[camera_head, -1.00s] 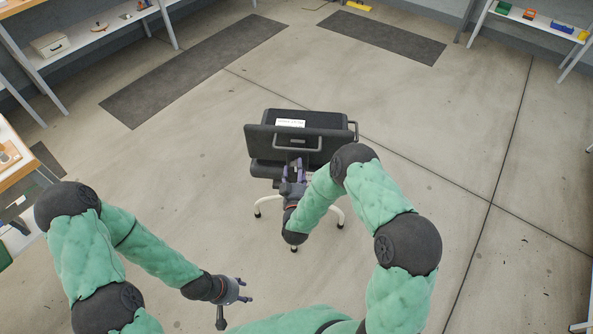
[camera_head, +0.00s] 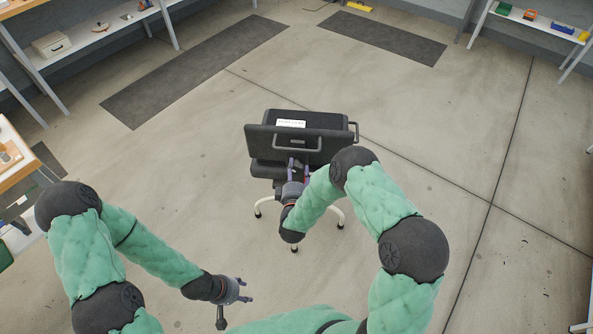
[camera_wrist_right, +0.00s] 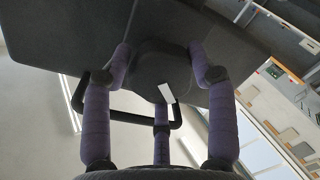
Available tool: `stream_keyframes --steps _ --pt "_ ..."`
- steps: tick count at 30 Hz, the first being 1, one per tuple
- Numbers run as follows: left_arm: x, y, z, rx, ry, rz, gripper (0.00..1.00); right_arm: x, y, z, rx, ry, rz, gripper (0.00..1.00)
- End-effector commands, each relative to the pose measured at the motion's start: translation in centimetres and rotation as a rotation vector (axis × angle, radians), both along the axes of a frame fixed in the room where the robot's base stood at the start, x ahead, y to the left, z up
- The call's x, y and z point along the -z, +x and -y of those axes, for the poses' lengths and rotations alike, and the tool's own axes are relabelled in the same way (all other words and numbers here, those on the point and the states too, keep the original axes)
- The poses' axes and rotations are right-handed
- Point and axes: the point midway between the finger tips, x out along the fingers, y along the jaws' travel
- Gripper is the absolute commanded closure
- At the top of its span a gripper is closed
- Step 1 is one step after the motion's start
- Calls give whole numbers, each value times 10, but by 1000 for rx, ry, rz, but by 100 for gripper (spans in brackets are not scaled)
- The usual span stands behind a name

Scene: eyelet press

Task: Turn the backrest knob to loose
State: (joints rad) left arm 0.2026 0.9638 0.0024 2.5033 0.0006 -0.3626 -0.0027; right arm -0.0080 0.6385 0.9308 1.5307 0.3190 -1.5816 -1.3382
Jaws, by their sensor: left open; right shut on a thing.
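A dark chair stands on the floor in the head view, with its backrest (camera_head: 270,137) towards me. The backrest knob (camera_wrist_right: 154,72) is dark and rounded in the right wrist view, with a white mark (camera_wrist_right: 166,93) on it. In the head view the knob is hard to make out behind my gripper. My right gripper (camera_head: 298,168) is at the lower back of the chair. Its purple fingers (camera_wrist_right: 160,68) are shut on the knob, one on either side and a third below. My left gripper (camera_head: 245,290) is open and empty, low in front of me, away from the chair.
White curved legs (camera_head: 265,203) spread below. Shelves stand at the upper left and upper right, and a table edge (camera_head: 22,170) is at the left. The floor around the chair is clear.

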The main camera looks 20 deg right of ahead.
Motion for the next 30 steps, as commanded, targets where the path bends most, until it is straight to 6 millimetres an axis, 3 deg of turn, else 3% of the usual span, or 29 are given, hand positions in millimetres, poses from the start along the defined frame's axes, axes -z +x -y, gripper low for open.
stream_keyframes --steps 30 --pt "-12 0 0 0 0 0 52 1 3 -2 2 -888 -333 75"
